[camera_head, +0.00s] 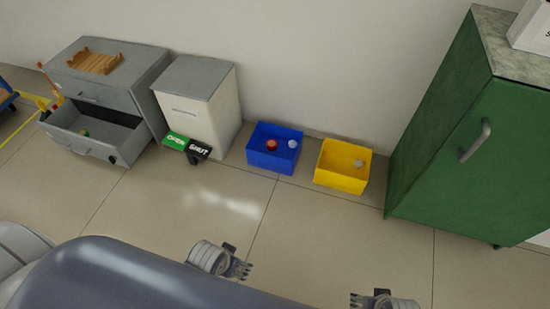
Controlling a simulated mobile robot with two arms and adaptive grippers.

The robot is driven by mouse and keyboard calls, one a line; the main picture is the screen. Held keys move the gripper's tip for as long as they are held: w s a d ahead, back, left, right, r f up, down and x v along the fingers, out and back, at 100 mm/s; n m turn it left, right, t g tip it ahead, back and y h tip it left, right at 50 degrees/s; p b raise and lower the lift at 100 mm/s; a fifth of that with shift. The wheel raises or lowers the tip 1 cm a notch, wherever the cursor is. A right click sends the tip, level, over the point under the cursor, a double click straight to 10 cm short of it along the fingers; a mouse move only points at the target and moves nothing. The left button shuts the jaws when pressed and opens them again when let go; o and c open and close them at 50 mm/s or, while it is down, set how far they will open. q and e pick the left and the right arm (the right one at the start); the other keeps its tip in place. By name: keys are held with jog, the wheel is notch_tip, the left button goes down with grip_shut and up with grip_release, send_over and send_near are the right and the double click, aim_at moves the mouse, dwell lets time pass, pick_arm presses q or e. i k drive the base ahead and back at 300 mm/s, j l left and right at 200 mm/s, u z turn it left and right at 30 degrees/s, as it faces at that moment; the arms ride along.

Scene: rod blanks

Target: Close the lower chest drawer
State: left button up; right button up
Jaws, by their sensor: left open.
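The grey chest (128,98) stands against the wall at the upper left. Its lower drawer (88,145) is pulled out toward the front, and a small green thing (84,133) lies inside. The upper drawer (88,97) is shut. My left gripper (246,268) is open and empty at the bottom centre, well to the right of the drawer and apart from it. My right gripper (358,300) shows only in part at the bottom edge; its jaws cannot be made out.
A wooden tray (95,62) sits on the chest. A pale bin (213,120) with green and black pedals stands beside it. A blue box (262,158) and a yellow box (335,180) hold small items. A green cabinet (440,140) stands right. The floor in front is clear.

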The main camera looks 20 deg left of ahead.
aim_at(105, 139)
jog(key=u, duration=2.15)
